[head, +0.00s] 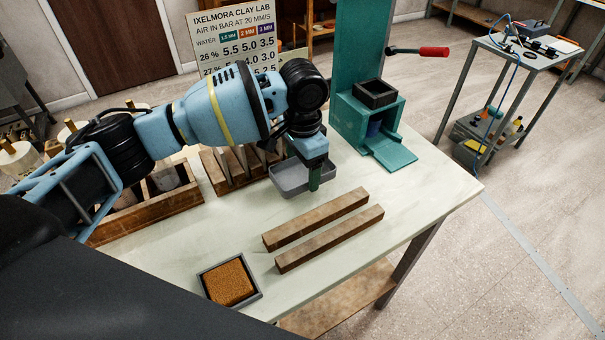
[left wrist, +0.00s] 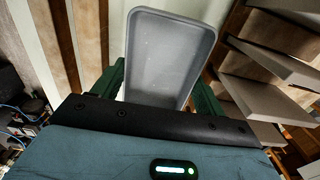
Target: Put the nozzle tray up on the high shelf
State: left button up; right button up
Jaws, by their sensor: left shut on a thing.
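The nozzle tray (head: 289,181) is a shallow grey rectangular tray with rounded corners. My left gripper (head: 314,172) is shut on it, with a green finger over its near side, in front of the slotted wooden rack. I cannot tell whether it touches the worktable. In the left wrist view the tray (left wrist: 170,50) shows its inside, which looks empty apart from tiny specks, between the green fingers of the left gripper (left wrist: 158,88). My right gripper is not in view. I cannot make out which shelf is the high shelf.
On the pale worktable (head: 400,200) lie two wooden bars (head: 330,238) and a square dish with a brown sponge (head: 229,282). The slotted rack (head: 213,170) stands behind the tray. A teal press (head: 365,120) with a red-handled lever is at the back right. A lettered sign (head: 236,38) stands behind.

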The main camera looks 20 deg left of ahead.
aim_at(302, 174)
pick_arm(q)
jog(key=shift+w+a, duration=0.1)
jog(key=shift+w, duration=0.2)
jog(key=shift+f, duration=1.75)
jog(key=shift+f, duration=0.2)
jog(key=o, duration=0.7)
jog(key=shift+r, duration=0.15)
jog(key=shift+o, duration=0.2)
notch_tip(302, 174, up, 12)
jog(key=shift+p, duration=0.35)
